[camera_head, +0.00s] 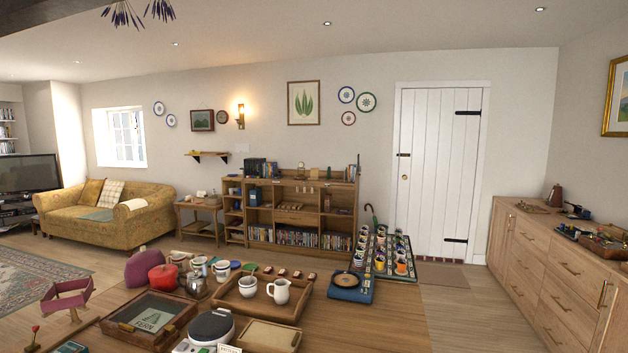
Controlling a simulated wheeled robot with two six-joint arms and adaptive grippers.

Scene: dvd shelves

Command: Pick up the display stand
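No object is plainly marked as the display stand, and I cannot tell for sure which one it is. A maroon, angular open-framed piece (68,298) stands upright at the left end of the near wooden table and could be a stand. Neither of my grippers shows in the head view, so nothing is seen held.
The near table (385,325) is crowded: a wooden tray (262,310) with a mug and jug, a glass-lidded box (150,318), a red pot (163,277) and a blue scale-like item (350,287). Its right part is bare.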

